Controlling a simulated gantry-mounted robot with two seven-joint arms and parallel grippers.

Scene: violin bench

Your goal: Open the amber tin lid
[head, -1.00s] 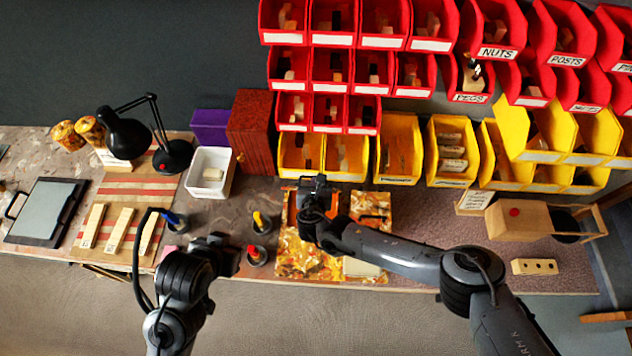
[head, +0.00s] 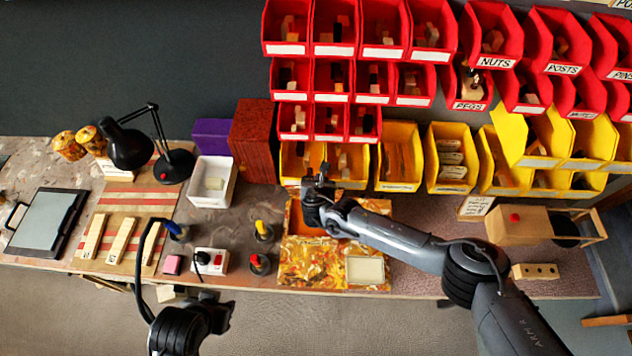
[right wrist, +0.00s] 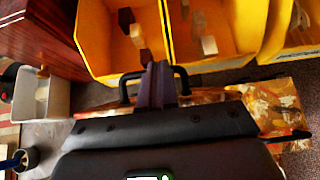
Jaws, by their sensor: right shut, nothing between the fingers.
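A flat amber-patterned piece (head: 305,265) lies at the front middle of the bench; I cannot tell whether it is the tin or its lid. An orange-brown part (head: 296,218) shows at its back left, partly hidden by my right arm. My right gripper (head: 318,180) is above its back edge, close to the yellow bins, with its fingers shut and empty. In the right wrist view the shut fingers (right wrist: 157,85) point at the bins, and the amber-patterned surface (right wrist: 275,100) shows at right. My left gripper (head: 217,312) hangs before the bench's front edge; its fingers are unclear.
A cream block (head: 365,270) lies on the patterned surface. A white box with a red button (head: 210,262) and pots with tools stand to the left. A white tub (head: 212,182) is further back. Yellow bins (head: 398,158) stand close behind my right gripper.

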